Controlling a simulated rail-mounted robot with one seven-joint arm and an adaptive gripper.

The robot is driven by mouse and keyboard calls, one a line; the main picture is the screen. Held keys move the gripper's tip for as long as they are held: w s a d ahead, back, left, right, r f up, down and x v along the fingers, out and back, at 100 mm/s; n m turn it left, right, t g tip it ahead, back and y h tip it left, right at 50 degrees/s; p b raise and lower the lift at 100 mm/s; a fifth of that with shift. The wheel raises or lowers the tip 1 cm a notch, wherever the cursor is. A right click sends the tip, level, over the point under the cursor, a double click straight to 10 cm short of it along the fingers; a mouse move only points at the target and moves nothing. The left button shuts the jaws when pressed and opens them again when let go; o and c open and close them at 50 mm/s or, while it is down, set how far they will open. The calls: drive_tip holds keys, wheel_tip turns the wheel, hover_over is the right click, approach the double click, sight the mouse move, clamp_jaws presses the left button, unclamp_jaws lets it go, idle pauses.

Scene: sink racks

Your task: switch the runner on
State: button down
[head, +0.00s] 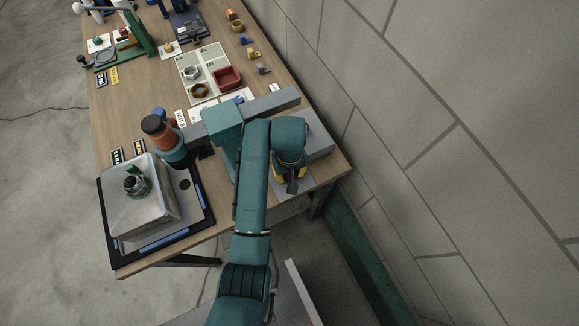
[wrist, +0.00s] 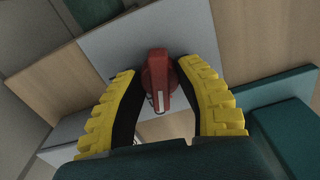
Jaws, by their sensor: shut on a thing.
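A red switch handle (wrist: 159,82) sits on a pale grey plate (wrist: 205,22) in the wrist view. My gripper (wrist: 157,68), with yellow fingers and dark inner pads, has one finger on each side of the handle and is shut on it. In the head view my gripper (head: 289,174) is low at the table's near right corner, beside a grey box (head: 318,140). My arm hides the red handle there. The handle's marks cannot be read.
A grey rail (head: 272,103) with a teal block crosses the table beside my arm. An orange and teal motor-like unit (head: 158,129) and a grey housing on a black tray (head: 205,214) stand left. Farther back are a red bin (head: 228,77) and small parts. A wall borders the right.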

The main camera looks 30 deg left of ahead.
drive_tip(key=m+p, duration=0.2)
drive_tip(key=p, duration=0.1)
drive_tip(key=shift+s+r+m, duration=0.1)
drive_tip(key=shift+r+m, duration=0.1)
drive_tip(key=shift+m, duration=0.2)
drive_tip(key=m+p, duration=0.2)
drive_tip(key=m, duration=0.1)
drive_tip(key=shift+f+m+p, duration=0.15)
drive_tip(key=shift+m+p, duration=0.15)
drive_tip(key=m+p, duration=0.1)
drive_tip(key=m, duration=0.3)
drive_tip(key=shift+f+m+p, duration=0.1)
drive_tip(key=shift+m+p, duration=0.2)
drive_tip(key=shift+p, duration=0.1)
drive_tip(key=shift+f+m+p, duration=0.15)
drive_tip(key=shift+m+p, duration=0.25)
drive_tip(key=shift+m, duration=1.2)
drive_tip(key=c, duration=0.6)
unclamp_jaws()
drive_tip(key=shift+r, duration=0.25)
